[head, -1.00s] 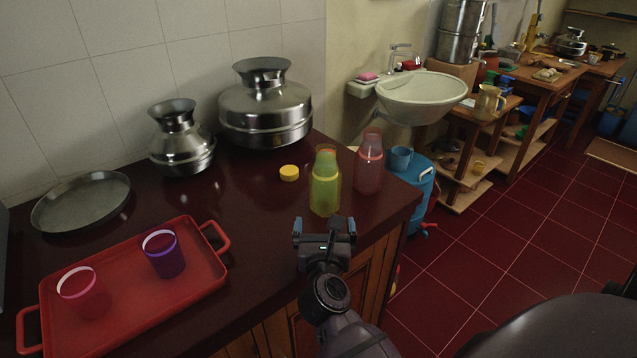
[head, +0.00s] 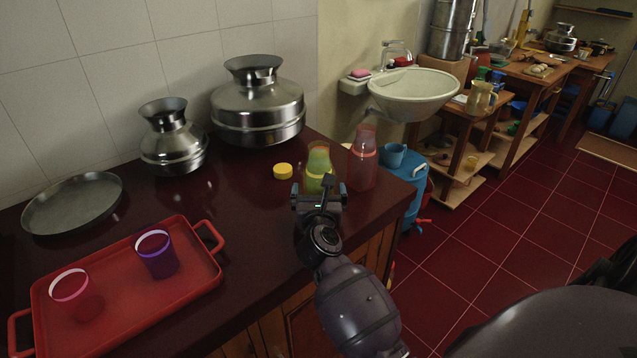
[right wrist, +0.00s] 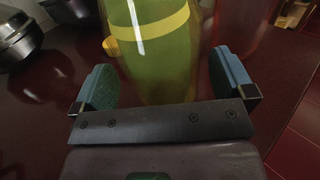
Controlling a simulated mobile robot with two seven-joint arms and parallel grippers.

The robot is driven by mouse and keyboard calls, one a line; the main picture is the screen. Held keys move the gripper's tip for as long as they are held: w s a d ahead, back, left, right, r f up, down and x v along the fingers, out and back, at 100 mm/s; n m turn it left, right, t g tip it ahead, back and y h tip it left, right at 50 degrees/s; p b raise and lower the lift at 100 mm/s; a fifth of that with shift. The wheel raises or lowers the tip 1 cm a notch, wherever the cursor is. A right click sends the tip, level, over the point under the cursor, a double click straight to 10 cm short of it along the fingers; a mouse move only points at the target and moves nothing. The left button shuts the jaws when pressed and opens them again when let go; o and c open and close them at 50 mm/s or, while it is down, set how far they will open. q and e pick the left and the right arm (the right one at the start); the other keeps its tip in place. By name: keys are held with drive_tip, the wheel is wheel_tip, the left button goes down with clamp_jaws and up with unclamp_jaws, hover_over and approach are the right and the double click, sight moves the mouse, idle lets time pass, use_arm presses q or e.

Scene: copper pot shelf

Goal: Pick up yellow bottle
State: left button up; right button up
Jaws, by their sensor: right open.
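The yellow bottle (head: 318,160) is translucent yellow-green and stands upright near the counter's right front edge. My right gripper (head: 319,188) is in front of it in the head view and hides its lower part. In the right wrist view the bottle (right wrist: 160,50) fills the space ahead and between the two blue-green fingers of the right gripper (right wrist: 160,82). The fingers are open, one on each side, with visible gaps to the bottle. My left gripper is in neither view.
A pink bottle (head: 363,160) stands close to the right of the yellow one. A yellow lid (head: 283,171) lies to its left. A red tray (head: 190,290) with two cups, a metal pan (head: 72,205) and two metal pots take up the left and back.

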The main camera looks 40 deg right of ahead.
sight(319, 164)
drive_tip(key=shift+w+d, duration=0.1)
drive_tip(key=shift+w, duration=0.1)
drive_tip(key=c, duration=0.8)
drive_tip(key=shift+r, duration=0.1)
drive_tip(key=shift+c, duration=1)
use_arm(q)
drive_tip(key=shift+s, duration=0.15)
use_arm(e)
drive_tip(key=shift+r, duration=0.1)
drive_tip(key=shift+r, duration=0.35)
wheel_tip(319, 164, up, 7)
drive_tip(key=p, duration=0.3)
wheel_tip(319, 164, up, 11)
drive_tip(key=p, duration=0.3)
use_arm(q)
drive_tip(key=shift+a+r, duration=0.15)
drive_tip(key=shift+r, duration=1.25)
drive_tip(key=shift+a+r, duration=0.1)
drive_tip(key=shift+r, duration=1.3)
use_arm(e)
drive_tip(key=shift+r, duration=0.55)
